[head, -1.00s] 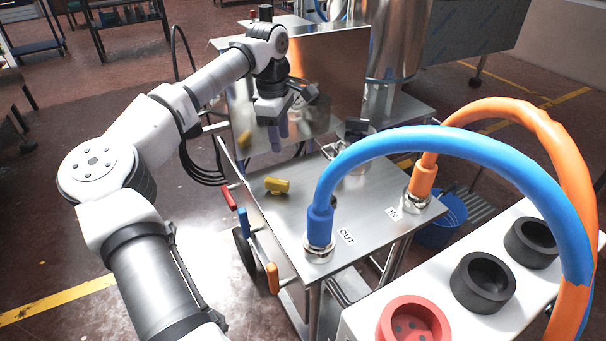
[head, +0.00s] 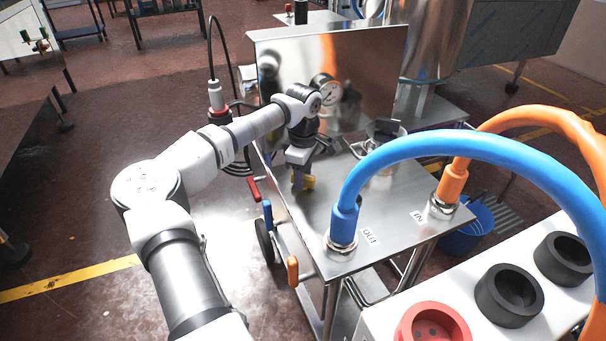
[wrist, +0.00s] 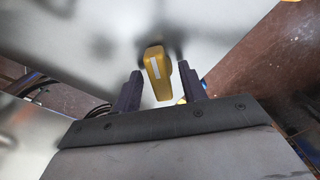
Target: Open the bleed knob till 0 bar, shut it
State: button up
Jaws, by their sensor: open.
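The yellow bleed knob (head: 310,182) sits on the steel cart top, partly hidden behind my gripper (head: 299,180) in the head view. In the wrist view the knob (wrist: 156,82), with a white stripe on its face, shows between my two dark fingers. The fingers are open on either side of it, with a visible gap at each; I see no contact.
A blue hose (head: 450,146) and an orange hose (head: 455,181) arch from the OUT and IN fittings at the right. Red, blue and orange handles (head: 292,270) line the cart's left edge. The cart top between knob and OUT fitting is clear.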

jog(key=shift+f, duration=0.1)
grip_shut()
jog(key=shift+n, duration=0.4)
jog(key=n, duration=0.3)
jog(key=shift+n, duration=0.3)
jog(key=n, duration=0.4)
jog(key=shift+n, duration=0.3)
jog(key=n, duration=0.4)
jog(key=shift+n, duration=2.3)
